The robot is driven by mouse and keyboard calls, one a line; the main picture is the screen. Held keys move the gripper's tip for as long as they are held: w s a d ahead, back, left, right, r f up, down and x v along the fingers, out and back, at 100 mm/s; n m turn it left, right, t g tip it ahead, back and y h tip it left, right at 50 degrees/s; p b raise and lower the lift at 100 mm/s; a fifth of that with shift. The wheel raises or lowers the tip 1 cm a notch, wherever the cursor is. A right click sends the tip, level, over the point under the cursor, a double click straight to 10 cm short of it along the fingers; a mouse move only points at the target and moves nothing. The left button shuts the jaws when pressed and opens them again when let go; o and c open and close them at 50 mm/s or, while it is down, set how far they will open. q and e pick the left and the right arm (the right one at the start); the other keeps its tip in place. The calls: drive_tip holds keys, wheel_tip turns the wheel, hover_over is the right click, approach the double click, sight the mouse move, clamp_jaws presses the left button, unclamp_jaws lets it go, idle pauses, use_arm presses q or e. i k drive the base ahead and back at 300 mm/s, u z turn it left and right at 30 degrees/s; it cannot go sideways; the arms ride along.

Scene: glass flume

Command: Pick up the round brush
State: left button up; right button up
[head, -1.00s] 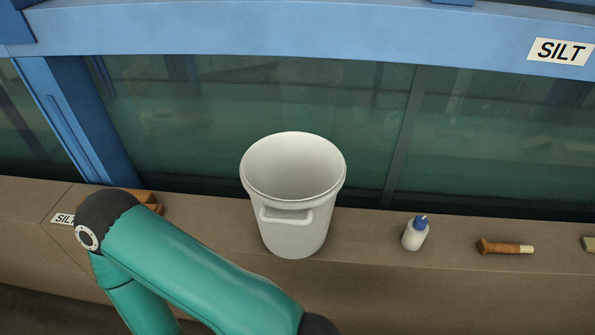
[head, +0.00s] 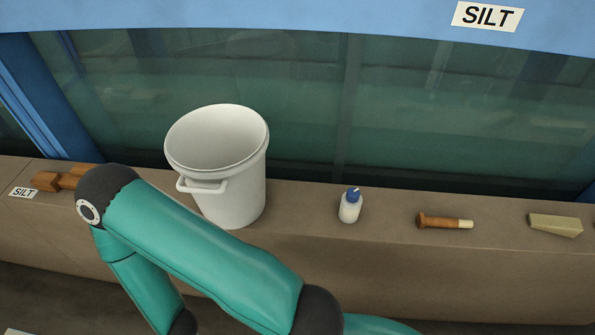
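The likely round brush (head: 445,222) lies on its side on the brown ledge, right of centre in the head view. It has a brown cylindrical body and a pale cream end pointing right. Nothing touches it. One of my teal arms (head: 205,245) crosses the lower left of the view, well left of the brush. Its gripper is outside the picture. My other gripper is not in view.
A white bucket (head: 236,195) stands on the ledge (head: 400,265), with a blue-capped bottle (head: 349,207) between it and the brush. A tan wedge-like block (head: 555,225) lies further right. Brown wooden pieces (head: 47,181) lie far left, partly behind my arm. Glass rises behind.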

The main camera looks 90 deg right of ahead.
sight(423, 221)
drive_tip(key=k, duration=1)
drive_tip(key=z, duration=0.35)
drive_tip(key=k, duration=0.9)
drive_tip(key=z, duration=0.95)
drive_tip(key=i, duration=0.35)
drive_tip(key=z, duration=0.05)
drive_tip(key=k, duration=0.3)
drive_tip(key=z, duration=0.05)
